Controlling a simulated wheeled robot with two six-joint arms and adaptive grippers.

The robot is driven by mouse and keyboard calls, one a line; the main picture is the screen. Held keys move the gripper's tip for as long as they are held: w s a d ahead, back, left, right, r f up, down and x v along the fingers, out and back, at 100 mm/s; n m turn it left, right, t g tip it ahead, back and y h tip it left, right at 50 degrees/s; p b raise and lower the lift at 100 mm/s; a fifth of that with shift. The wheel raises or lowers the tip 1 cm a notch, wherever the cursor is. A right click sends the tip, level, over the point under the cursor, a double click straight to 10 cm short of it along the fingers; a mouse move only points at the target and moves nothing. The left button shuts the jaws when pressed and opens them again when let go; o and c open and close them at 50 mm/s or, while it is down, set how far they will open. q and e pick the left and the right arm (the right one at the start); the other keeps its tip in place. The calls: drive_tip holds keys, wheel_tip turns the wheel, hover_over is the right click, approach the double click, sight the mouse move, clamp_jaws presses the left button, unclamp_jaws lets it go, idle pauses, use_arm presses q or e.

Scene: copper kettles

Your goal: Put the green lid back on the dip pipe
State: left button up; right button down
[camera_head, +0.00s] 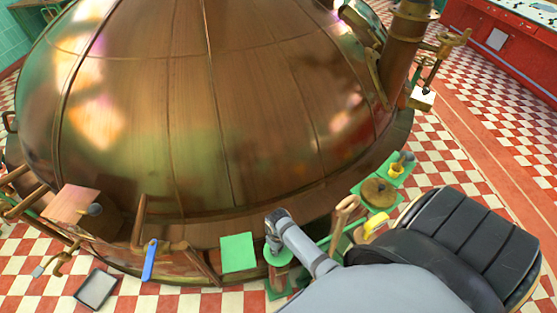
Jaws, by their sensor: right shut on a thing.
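My right arm comes in from the lower right, and its gripper (274,245) points down at the kettle's front edge. It is shut on the green lid (284,258), a round green disc just under the fingertips. Directly below the lid is a short brown-copper upright that looks like the dip pipe (278,278). The lid and gripper hide its mouth, so I cannot tell whether the lid touches it. My left gripper is not in view.
The large copper kettle (200,120) fills the middle. A green square pad (238,252) lies just left of my gripper. A blue-handled tool (150,260) and a dark tray (96,290) are farther left. A round brown lid (379,193) sits to the right.

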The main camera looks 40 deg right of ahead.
drive_tip(key=shift+f+b, duration=0.4)
drive_tip(key=shift+f, duration=0.25)
drive_tip(key=c, duration=1)
unclamp_jaws()
drive_tip(key=shift+o, duration=0.2)
drive_tip(key=shift+r, duration=0.1)
wheel_tip(320, 180, up, 12)
